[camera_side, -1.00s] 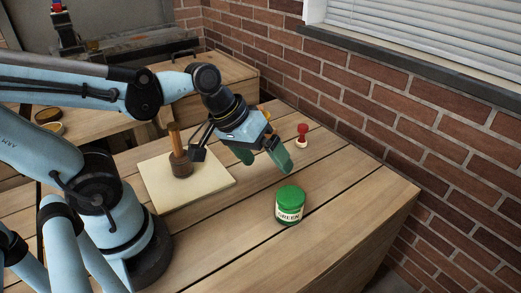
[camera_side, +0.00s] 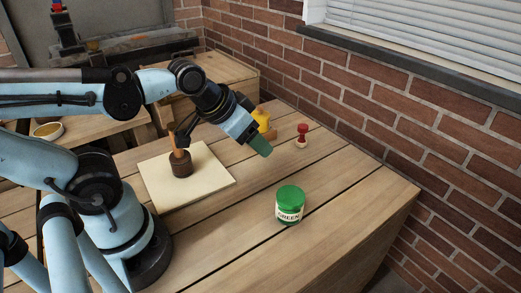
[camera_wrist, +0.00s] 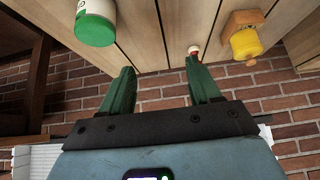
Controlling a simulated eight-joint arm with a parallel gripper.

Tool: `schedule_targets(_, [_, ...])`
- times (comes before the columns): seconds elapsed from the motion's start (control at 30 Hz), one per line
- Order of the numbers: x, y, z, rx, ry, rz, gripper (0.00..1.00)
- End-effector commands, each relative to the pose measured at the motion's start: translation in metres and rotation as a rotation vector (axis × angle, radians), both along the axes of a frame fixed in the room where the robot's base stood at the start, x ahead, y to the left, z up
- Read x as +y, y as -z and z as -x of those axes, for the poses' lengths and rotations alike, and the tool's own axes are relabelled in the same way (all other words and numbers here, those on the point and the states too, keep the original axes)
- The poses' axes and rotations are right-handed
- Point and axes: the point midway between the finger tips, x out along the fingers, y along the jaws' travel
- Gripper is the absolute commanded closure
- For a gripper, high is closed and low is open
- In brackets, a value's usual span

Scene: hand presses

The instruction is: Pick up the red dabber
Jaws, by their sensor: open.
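The red dabber (camera_side: 302,130) stands upright on the table toward the wall, with a red handle and a pale base. In the wrist view only a small part of the red dabber (camera_wrist: 194,51) shows, at the tip of the right-hand finger, which hides the rest. My gripper (camera_side: 259,147) is above the table, to the left of the dabber and apart from it in the side view. In the wrist view my gripper (camera_wrist: 162,82) has its two green fingers spread, with nothing between them.
A green-lidded jar (camera_side: 290,204) labelled GREEN stands in front. A yellow object (camera_side: 263,121) is partly behind my gripper. A brown wooden-handled stamp (camera_side: 180,164) stands on a pale board (camera_side: 212,184). A brick wall (camera_side: 345,100) bounds the table's far side.

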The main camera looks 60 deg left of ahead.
Motion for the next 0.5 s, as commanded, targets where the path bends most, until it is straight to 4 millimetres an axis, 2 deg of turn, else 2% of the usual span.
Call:
schedule_targets(0.3, [0.001, 0.000, -0.002, 0.003, -0.037, 0.033, 0.38])
schedule_targets(0.37, [0.003, 0.001, -0.006, 0.008, -0.094, 0.087, 0.38])
schedule_targets(0.5, [0.010, 0.004, -0.024, 0.030, -0.347, 0.326, 0.38])
